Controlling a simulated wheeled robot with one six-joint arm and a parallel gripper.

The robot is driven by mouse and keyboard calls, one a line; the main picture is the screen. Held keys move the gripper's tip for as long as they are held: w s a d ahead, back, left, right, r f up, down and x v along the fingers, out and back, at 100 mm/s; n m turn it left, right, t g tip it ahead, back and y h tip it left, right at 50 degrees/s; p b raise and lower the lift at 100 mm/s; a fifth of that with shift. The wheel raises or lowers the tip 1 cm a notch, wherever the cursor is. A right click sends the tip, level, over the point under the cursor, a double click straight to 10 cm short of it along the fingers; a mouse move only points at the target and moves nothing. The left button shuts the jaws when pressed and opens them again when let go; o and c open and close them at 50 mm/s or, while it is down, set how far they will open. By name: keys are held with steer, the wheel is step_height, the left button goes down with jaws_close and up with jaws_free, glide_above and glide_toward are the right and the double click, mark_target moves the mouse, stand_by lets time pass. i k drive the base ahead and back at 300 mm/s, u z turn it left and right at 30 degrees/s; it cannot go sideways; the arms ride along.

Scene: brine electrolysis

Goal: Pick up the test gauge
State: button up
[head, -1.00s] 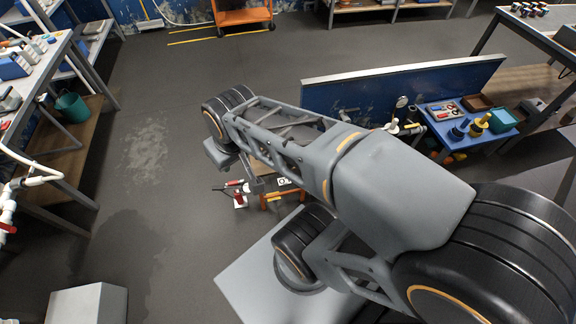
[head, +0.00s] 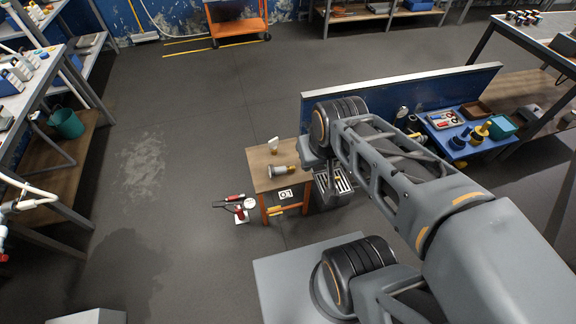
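I cannot tell for certain which thing is the test gauge. A small round pale face (head: 403,112), like a dial, shows in front of the blue panel, just beyond my arm. On the small wooden table (head: 262,182) stand a pale upright piece with a brownish base (head: 273,144) and a lying metal cylinder with a brass-coloured end (head: 283,171). My arm reaches in from the lower right, and its dark wrist joint is just right of that table. My gripper's fingers cannot be made out, so what they hold is unknown.
A blue panel (head: 415,85) stands behind my arm. A blue bench (head: 462,150) at right holds a tray, yellow and blue fittings and a teal bin (head: 501,126). The floor at left centre is clear.

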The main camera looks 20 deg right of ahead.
mark_target(272, 171)
steer(key=i, duration=0.9)
steer(key=k, duration=0.5)
steer(key=z, duration=2.45)
steer(key=k, duration=1.4)
steer(key=u, duration=1.7)
steer(key=i, duration=1)
steer(key=z, duration=0.05)
